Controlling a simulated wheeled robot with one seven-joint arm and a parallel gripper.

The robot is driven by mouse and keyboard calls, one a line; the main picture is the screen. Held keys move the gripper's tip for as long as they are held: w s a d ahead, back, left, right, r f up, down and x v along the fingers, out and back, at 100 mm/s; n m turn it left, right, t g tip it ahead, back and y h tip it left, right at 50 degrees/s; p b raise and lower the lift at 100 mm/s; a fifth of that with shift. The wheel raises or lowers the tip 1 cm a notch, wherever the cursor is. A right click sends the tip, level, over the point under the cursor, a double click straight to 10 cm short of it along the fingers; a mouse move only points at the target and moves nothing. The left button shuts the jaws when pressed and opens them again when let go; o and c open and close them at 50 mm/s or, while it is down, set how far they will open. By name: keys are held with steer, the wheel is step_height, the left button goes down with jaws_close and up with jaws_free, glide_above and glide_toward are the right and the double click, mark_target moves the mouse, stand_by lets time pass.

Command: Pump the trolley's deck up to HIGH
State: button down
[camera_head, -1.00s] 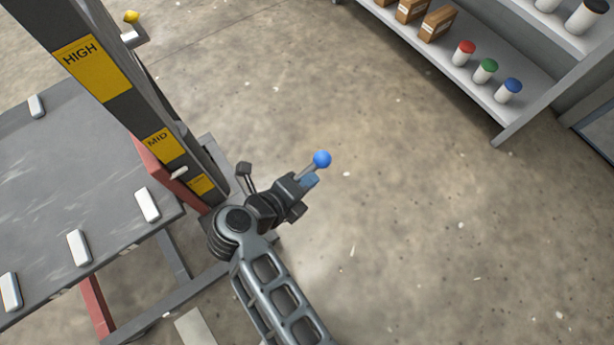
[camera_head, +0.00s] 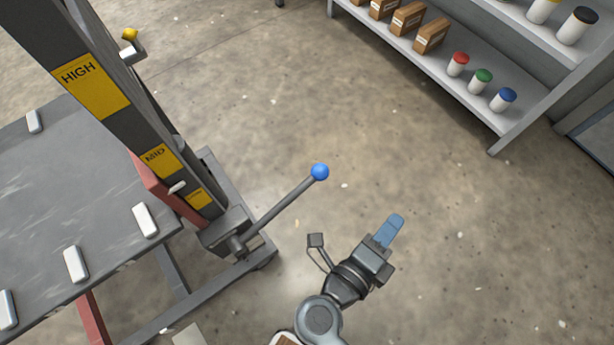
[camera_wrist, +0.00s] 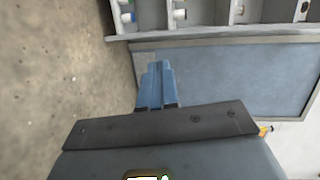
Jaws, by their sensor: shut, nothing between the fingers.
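The trolley's dark deck (camera_head: 80,190) is at the left in the head view. Its mast carries yellow plates, HIGH (camera_head: 92,86), MID (camera_head: 156,158) and a lowest one (camera_head: 198,198) too small to read. A pale pointer (camera_head: 177,188) sits just below the MID plate, above the lowest plate. The pump lever (camera_head: 280,208) slants up and right from the mast's foot to a blue knob (camera_head: 320,172). My gripper (camera_head: 395,224) is shut and empty, right of and below the knob, apart from it. Its blue fingers (camera_wrist: 156,84) are together in the wrist view.
A yellow-tipped fitting (camera_head: 130,36) is on the mast's far side. White blocks (camera_head: 145,220) lie along the deck's edge. A grey shelf (camera_head: 495,125) with boxes and coloured-lid jars stands upper right. Open floor (camera_head: 400,150) lies between shelf and trolley.

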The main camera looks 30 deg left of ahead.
steer(key=s+d+r+n+t+y, duration=0.25)
steer(key=s+d+r+n, duration=0.55)
steer(key=d, duration=0.5)
steer(key=s+r+n+g+y, duration=0.3)
steer(key=s+r+n+y, duration=0.1)
steer(key=s+n, duration=0.6)
steer(key=w+a+f+n+g, duration=0.2)
steer(key=w+f+n+g, duration=0.25)
steer(key=f, duration=0.75)
steer(key=w+a+f+g+h+b, duration=0.15)
steer(key=w+a+f, duration=0.25)
steer(key=w+a, duration=0.45)
steer(key=w+a+r+m+h, duration=0.1)
steer(key=a+r+m+h, duration=0.15)
steer(key=a, duration=0.85)
steer(key=s+a+r+m+t+h, duration=0.1)
steer(key=s+a+r+m, duration=0.1)
steer(key=a, duration=0.4)
steer(key=s+a+r+m+h, duration=0.1)
steer(key=s+a+r+m, duration=0.1)
steer(key=a, duration=0.4)
steer(key=shift+s+a+r+t+b, duration=0.35)
steer(key=shift+s+r, duration=0.4)
steer(key=shift+r, duration=0.15)
